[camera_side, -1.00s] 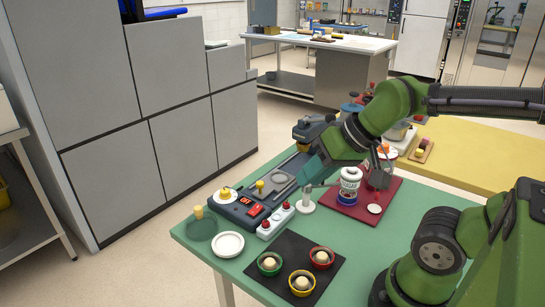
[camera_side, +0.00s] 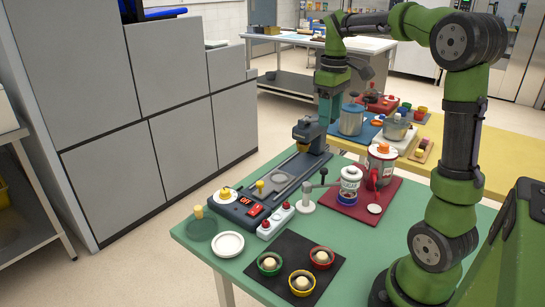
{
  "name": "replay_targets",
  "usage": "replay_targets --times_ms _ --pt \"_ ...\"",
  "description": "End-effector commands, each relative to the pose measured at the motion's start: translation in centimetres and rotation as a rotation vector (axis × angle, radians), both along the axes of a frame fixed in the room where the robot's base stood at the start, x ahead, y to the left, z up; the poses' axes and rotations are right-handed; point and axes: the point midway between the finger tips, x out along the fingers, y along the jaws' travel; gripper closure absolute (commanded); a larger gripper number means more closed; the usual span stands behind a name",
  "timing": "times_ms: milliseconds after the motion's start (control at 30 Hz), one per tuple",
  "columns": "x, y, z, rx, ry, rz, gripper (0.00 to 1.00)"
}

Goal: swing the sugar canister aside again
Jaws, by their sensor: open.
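A white canister with a dark blue band and a label (camera_side: 349,186) stands upright on the dark red mat (camera_side: 341,209). A grey arm with a dark knob (camera_side: 323,173) on a white post (camera_side: 303,205) reaches toward it; I cannot tell whether they are joined. Behind it to the right is a red and grey canister with an orange top (camera_side: 381,165). I cannot read which one is sugar. My gripper (camera_side: 326,121) points down, open, behind and above the white canister, close to the dark machine head. Its fingertips are partly lost against that head.
The dark machine (camera_side: 282,174) with a red-lit panel stands to the left. A black mat (camera_side: 279,246) with several small bowls lies at the front, beside a white plate (camera_side: 229,244).

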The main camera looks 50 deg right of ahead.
Motion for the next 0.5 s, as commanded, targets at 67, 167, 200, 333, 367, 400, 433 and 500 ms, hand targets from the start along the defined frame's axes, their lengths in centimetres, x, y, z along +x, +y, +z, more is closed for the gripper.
replay_targets --times_ms 67,167,200,333,367,400,433,500 --pt "-0.1 0.1 -1.4 0.003 0.003 0.000 0.50" --pt "-0.1 0.1 -3.6 0.004 0.005 -0.001 0.50" --pt "-0.1 0.1 -4.5 0.004 0.005 -0.001 0.50" --pt "-0.1 0.1 -7.4 0.004 0.003 -0.001 0.50" --pt "-0.1 0.1 -8.1 0.004 0.003 -0.002 0.50" --pt "-0.1 0.1 -8.9 0.003 0.003 -0.001 0.50" --pt "-0.1 0.1 -9.6 0.003 0.002 -0.001 0.50" --pt "-0.1 0.1 -11.0 0.003 0.002 -0.002 0.50"
